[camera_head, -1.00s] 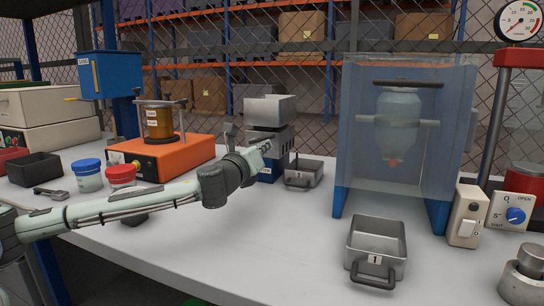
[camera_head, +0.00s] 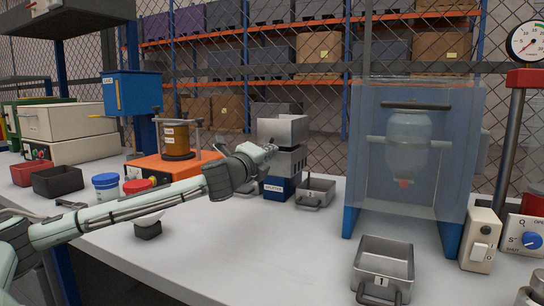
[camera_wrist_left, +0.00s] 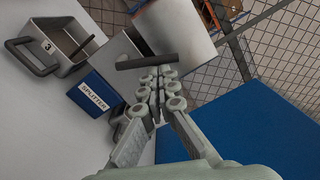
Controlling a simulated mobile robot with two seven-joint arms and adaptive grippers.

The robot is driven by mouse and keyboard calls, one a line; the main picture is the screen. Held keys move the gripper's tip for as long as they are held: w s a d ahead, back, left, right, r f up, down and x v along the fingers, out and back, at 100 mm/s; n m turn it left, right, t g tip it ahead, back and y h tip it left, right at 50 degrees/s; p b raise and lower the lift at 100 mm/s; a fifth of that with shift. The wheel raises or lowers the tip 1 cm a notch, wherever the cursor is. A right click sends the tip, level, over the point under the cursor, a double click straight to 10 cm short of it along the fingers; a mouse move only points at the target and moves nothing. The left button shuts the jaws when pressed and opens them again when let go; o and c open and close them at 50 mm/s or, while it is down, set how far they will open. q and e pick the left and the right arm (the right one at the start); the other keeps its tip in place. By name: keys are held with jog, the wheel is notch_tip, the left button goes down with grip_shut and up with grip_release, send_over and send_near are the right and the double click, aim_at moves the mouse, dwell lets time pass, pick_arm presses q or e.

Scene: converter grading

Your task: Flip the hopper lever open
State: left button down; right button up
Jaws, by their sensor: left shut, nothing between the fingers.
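The splitter is a grey metal hopper (camera_head: 283,132) on a blue base (camera_head: 278,188); the base also shows in the left wrist view (camera_wrist_left: 95,94). A dark bar (camera_wrist_left: 147,62), which looks like the hopper lever, crosses just ahead of my left fingertips in the left wrist view. My left gripper (camera_head: 270,151) is at the hopper's front, fingers shut and empty. It also shows in the left wrist view (camera_wrist_left: 159,76). The fingertips are very close to the bar; I cannot tell whether they touch. My right gripper is not in view.
A metal pan (camera_head: 316,191) stands right of the splitter. Another pan (camera_head: 383,262) stands before a clear-fronted blue cabinet (camera_head: 350,200). An orange machine (camera_head: 160,168) and lidded jars (camera_head: 105,186) lie left. The bench middle is clear.

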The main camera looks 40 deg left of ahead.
pick_arm(q)
jog(key=shift+a+r+n, duration=0.1)
jog(key=shift+n, duration=0.3)
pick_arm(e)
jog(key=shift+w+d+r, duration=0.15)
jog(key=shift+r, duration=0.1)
pick_arm(q)
jog(key=shift+s, duration=0.1)
